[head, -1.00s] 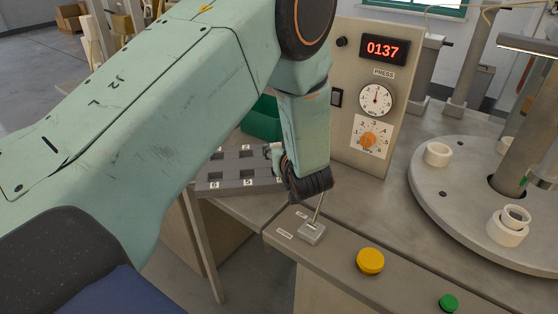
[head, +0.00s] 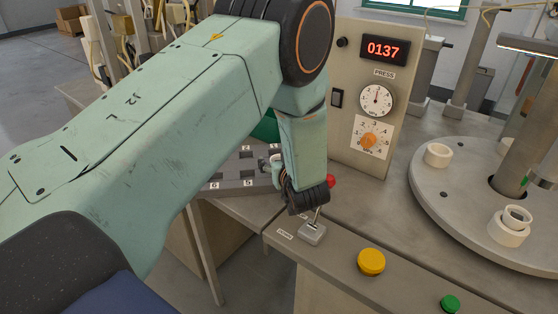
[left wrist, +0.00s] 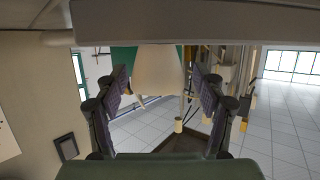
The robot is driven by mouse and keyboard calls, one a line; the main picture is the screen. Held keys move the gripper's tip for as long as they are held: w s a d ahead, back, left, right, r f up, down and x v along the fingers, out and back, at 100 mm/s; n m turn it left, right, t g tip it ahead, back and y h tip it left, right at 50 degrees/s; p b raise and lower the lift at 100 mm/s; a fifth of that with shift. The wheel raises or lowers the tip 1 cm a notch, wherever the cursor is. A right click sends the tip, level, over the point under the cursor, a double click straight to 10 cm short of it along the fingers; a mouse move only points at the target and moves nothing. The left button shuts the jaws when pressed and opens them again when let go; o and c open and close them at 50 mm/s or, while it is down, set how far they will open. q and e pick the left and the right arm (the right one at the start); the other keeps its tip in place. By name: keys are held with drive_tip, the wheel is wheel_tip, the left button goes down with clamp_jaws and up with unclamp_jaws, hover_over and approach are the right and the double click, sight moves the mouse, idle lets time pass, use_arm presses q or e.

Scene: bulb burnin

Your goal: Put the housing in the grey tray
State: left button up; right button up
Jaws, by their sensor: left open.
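The grey tray (head: 238,184) with numbered, square-holed compartments lies at the left, partly behind my left arm. My left gripper (head: 270,163) is over the tray's right side, mostly hidden by its wrist. In the left wrist view, its two fingers (left wrist: 163,82) stand apart. A cream-coloured form (left wrist: 160,68) shows between them; I cannot tell if it is a housing or if it touches them. A white ring-shaped part, likely a housing (head: 438,155), sits on the round table. Another white part (head: 508,228) with a smaller ring on top sits nearer. My right gripper is out of view.
A lever with a red knob (head: 331,181) and grey base (head: 312,233) stands close by my left wrist. The press panel (head: 351,110) rises behind it. A yellow button (head: 371,261) and green button (head: 450,303) are at the front. The round table (head: 450,205) fills the right.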

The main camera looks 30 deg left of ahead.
use_arm(q)
drive_tip(key=shift+d, duration=0.1)
drive_tip(key=shift+r, duration=0.25)
drive_tip(key=shift+s+d+r, duration=0.1)
drive_tip(key=shift+s+d, duration=0.05)
drive_tip(key=shift+d, duration=0.15)
drive_tip(key=p+v, duration=0.1)
drive_tip(key=v, duration=0.5)
drive_tip(key=shift+s+d+r, duration=0.15)
drive_tip(key=shift+s, duration=0.15)
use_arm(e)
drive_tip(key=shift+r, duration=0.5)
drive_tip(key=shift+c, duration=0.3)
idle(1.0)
